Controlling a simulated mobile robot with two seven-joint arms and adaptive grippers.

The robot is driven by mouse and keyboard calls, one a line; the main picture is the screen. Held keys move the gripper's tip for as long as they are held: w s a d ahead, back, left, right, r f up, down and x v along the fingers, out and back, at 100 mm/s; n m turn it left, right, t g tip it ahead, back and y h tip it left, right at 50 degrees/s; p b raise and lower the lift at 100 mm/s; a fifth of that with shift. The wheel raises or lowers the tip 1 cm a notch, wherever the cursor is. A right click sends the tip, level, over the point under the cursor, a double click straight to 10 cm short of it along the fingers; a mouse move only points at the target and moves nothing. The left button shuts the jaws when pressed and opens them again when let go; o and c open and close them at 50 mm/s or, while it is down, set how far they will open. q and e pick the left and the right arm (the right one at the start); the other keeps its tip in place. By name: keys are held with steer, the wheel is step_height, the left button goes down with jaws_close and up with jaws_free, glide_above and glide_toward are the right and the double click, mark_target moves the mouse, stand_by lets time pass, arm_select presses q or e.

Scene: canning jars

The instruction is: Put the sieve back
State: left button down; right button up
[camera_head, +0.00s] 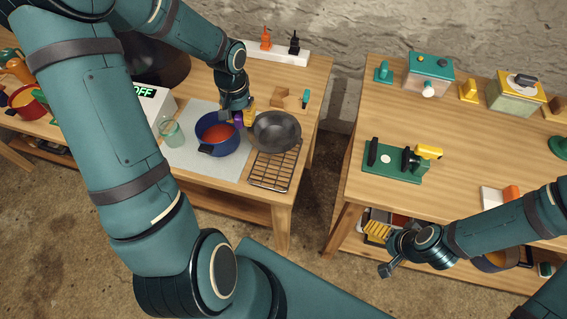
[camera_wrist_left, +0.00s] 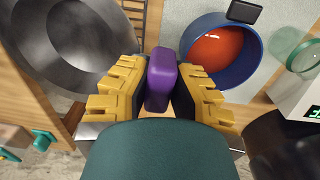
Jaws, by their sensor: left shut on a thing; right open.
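A round dark grey bowl (camera_head: 277,132), which looks like the sieve, is over the back part of the wire rack (camera_head: 272,172) on the left table. It also shows at upper left in the left wrist view (camera_wrist_left: 65,45). My left gripper (camera_head: 238,117) is beside it, between it and the blue pot (camera_head: 221,147). Its yellow fingers are shut on a purple handle (camera_wrist_left: 160,80). The join between handle and bowl is hidden by a finger. My right gripper (camera_head: 387,268) is open and empty, in front of the right table.
The blue pot holds red liquid and stands on a pale mat (camera_head: 215,172). A glass jar (camera_head: 172,133) is left of it. A white rack with small tools (camera_head: 290,54) is at the back. The right table (camera_head: 460,150) has clear room mid-top.

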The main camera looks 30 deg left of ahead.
arm_select(q)
steer(key=shift+d+f, duration=0.1)
steer(key=shift+f, duration=0.05)
step_height(320, 180, down, 10)
steer(key=shift+r+b, duration=0.1)
steer(key=shift+b, duration=0.85)
steer(key=c, duration=1)
jaws_free()
